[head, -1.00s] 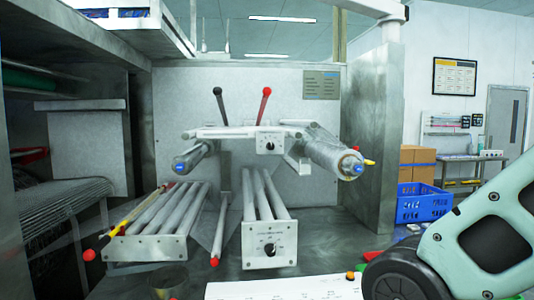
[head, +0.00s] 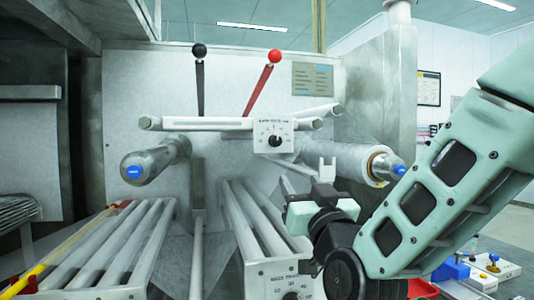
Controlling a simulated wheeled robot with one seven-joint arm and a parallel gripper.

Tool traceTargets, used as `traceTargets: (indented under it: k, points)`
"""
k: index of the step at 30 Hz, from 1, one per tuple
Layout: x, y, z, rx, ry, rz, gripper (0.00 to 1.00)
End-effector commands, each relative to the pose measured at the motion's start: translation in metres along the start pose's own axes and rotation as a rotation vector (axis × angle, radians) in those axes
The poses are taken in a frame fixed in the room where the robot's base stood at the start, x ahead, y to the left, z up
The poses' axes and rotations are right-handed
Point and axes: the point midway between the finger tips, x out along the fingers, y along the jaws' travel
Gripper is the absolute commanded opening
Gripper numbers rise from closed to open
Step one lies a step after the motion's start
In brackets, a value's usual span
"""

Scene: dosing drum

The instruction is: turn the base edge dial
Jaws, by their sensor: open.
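Two dials show on the machine in the head view. The upper dial (head: 275,141) is a black knob on a small white plate with a printed scale, midway along the crossbar. The lower dial (head: 291,296) is on a white end plate and is cut off by the bottom edge. The small lettering does not let me tell which is the base edge dial. My gripper (head: 323,193) is open, right of and below the upper dial and above the lower plate. It is apart from the upper dial in the picture.
Black (head: 199,52) and red (head: 275,57) levers rise above the crossbar. A bare roller (head: 160,163) is left, a film-wrapped roller (head: 350,160) right, close to my arm. Roller racks (head: 105,245) lie below. Free space shows in front of the crossbar.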

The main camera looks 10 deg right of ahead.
Motion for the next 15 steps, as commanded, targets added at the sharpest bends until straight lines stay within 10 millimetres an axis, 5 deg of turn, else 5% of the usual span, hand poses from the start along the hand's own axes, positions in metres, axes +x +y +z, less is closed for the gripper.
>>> traceTargets:
  k: [15]
  points:
    - [0.019,0.001,-0.009,-0.007,0.018,0.015,0.49]
